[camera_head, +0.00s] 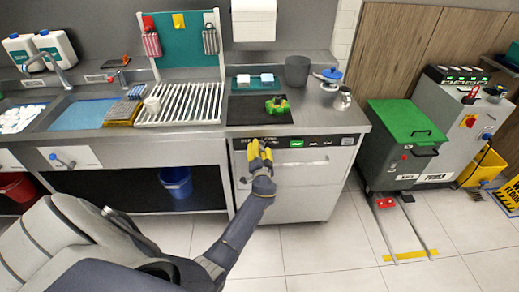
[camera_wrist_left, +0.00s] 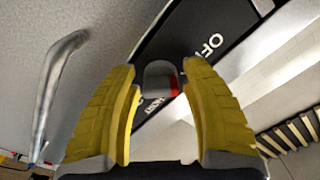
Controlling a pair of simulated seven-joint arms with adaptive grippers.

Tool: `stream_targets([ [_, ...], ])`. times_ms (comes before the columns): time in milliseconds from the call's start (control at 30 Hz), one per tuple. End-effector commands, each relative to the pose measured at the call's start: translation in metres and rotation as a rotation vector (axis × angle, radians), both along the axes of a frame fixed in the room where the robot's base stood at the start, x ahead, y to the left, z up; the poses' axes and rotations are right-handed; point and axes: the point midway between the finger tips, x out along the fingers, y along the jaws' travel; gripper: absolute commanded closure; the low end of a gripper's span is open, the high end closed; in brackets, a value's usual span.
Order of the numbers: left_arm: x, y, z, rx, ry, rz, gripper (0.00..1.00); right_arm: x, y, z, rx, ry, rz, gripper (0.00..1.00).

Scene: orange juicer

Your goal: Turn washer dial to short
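The washer (camera_head: 300,195) is a stainless undercounter machine with a black control strip (camera_head: 315,142) along its top edge and a lit green display. My left gripper (camera_head: 258,149), with yellow fingers, is at the left end of this strip and hides the dial in the head view. In the left wrist view the grey dial (camera_wrist_left: 160,80) with a red mark lies between the spread fingertips (camera_wrist_left: 160,66). Gaps show on both sides, so the fingers look apart from it. "OFF" is readable on the black panel (camera_wrist_left: 185,25); lettering below the dial is partly hidden. My right gripper is not in view.
A bar handle (camera_wrist_left: 60,85) shows left of the fingers in the wrist view. A green-lidded bin (camera_head: 405,140) stands to the right.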

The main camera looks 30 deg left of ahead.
Motion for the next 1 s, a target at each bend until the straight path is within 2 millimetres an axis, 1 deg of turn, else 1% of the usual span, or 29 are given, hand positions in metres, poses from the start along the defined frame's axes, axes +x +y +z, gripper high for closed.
stream_targets([
  [33,-0.0001,-0.0001,0.0,0.0,0.0,0.0,0.61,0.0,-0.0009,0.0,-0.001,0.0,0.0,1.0],
  [67,-0.0001,-0.0001,0.0,0.0,0.0,0.0,0.64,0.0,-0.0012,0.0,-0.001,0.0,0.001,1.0],
  [367,-0.0005,0.0001,-0.0005,0.0,0.001,0.001,0.99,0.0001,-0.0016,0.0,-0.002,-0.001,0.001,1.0],
  [833,-0.0026,0.0007,-0.0055,0.002,0.013,0.002,1.0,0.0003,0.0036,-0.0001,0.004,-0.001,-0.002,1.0],
  [1000,-0.0035,0.0012,-0.0067,0.04,0.042,0.002,1.0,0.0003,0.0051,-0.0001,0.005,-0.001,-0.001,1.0],
])
